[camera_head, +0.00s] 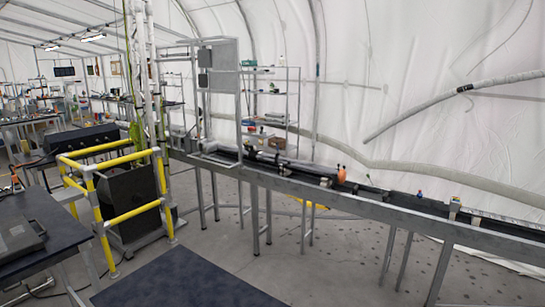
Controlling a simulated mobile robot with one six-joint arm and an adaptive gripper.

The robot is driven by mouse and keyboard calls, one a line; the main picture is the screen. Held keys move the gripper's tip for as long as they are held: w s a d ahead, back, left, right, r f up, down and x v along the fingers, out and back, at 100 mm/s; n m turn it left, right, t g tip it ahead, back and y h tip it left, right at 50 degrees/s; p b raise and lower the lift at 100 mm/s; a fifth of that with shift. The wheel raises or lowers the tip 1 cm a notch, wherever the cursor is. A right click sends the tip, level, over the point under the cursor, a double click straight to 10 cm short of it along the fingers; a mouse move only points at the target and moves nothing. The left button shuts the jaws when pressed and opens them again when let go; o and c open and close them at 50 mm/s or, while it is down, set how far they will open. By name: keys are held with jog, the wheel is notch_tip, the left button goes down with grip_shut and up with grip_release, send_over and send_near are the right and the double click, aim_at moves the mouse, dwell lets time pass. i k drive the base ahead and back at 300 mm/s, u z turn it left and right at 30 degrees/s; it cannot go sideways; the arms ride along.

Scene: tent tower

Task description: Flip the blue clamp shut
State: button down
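A small blue item (419,194) stands on the long grey rail (395,211), right of the middle of the head view. It may be the blue clamp, but it is too small to tell whether it is open or shut. My gripper is not in view.
An orange item (341,174) and a small pale block (454,208) are on the same rail. Yellow guard rails (130,213) surround a dark box (130,200) at left. A dark table (30,235) is at lower left.

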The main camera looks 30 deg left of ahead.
aim_at(278, 154)
jog(key=z, duration=0.05)
jog(key=i, duration=3.3)
jog(key=u, duration=1.7)
